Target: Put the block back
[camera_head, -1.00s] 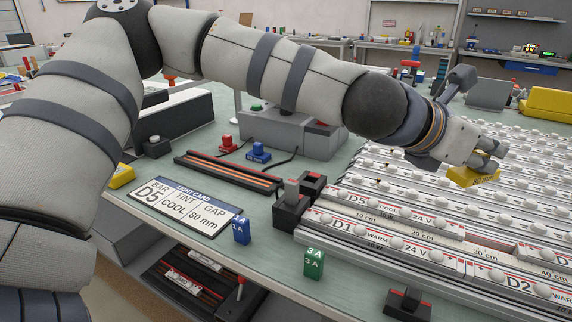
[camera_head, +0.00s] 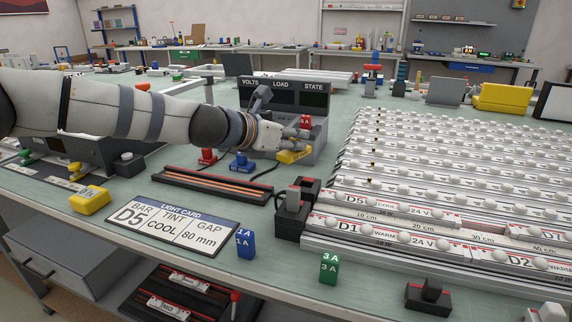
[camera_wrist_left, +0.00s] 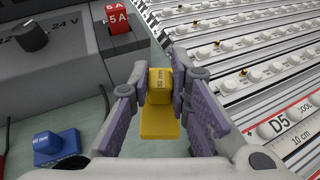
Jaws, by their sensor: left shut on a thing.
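My left gripper (camera_head: 296,144) is shut on a yellow block (camera_head: 293,156) with a small upright part and a flat foot. The block also shows between the finger pads in the left wrist view (camera_wrist_left: 160,122); its printed mm label is too small to read surely. The gripper holds it in front of the grey power unit (camera_head: 270,148), left of the light bar rack. A second yellow block (camera_head: 90,200) lies on the bench at the left, beside the light card (camera_head: 172,224), which reads D5, COOL, 80 mm. My right gripper is not in view.
The rack of light bars (camera_head: 440,170) fills the right side. A black tray with copper rails (camera_head: 214,185), a blue 1A block (camera_head: 245,243), a green 3A block (camera_head: 329,268) and a black switch (camera_head: 290,212) stand in front. Red and blue plugs with cables lie near the power unit.

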